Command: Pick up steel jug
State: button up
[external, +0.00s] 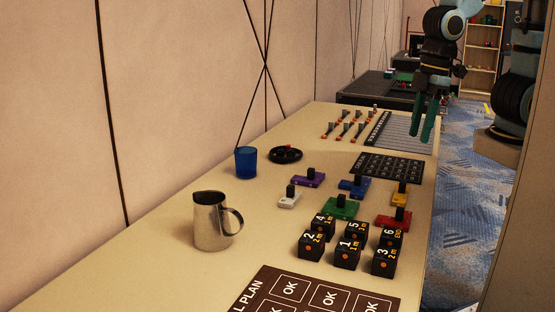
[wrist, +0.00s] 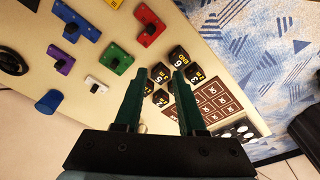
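The steel jug (external: 211,224) stands upright on the long beige table (external: 150,282), at the near left in the external view, with its handle facing right. My gripper (external: 428,118) is at the upper right in that view, far from the jug and pointing down. In the wrist view my gripper (wrist: 161,72) has its two green fingers apart with nothing held between them. The jug is mostly or wholly hidden behind the gripper body there; a small pale bit between the fingers may be part of it.
A blue cup (external: 246,161) and a black round dish (external: 285,155) stand behind the jug. Several black numbered cubes (external: 347,253) and coloured blocks (external: 341,208) are to its right. A dark plan board (external: 322,293) lies in front. The wall runs along the left.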

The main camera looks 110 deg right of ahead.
jog(key=w+d+f+n+t+b, duration=0.2)
jog(key=w+d+b, duration=0.1)
jog(key=w, duration=0.5)
jog(key=w+d+f+n+t+b, duration=0.2)
jog(key=w+n, duration=0.1)
jog(key=w, duration=0.4)
jog(key=w+d+f+n+t+b, duration=0.2)
jog(key=w+d+b, duration=0.1)
jog(key=w, duration=0.5)
jog(key=w+d+r+n+t+y+b, duration=0.2)
jog(key=w+r+n+t+y+b, duration=0.4)
jog(key=w, duration=0.4)
jog(key=n, duration=0.1)
send_near(237, 233)
jog(key=shift+w+a+g+y, duration=0.35)
jog(key=shift+w+g+y, duration=0.05)
jog(key=shift+w, duration=0.05)
jog(key=x, duration=0.4)
jog(key=shift+w+f, duration=0.25)
jog(key=shift+w+d+p+x, duration=0.15)
jog(key=shift+p+x, duration=0.2)
jog(key=shift+x, duration=1.25)
jog(key=shift+w+d+p+x, duration=0.15)
jog(key=shift+p+x, duration=0.2)
jog(key=shift+x, duration=1.2)
jog(key=shift+s+r, duration=0.1)
grip_shut()
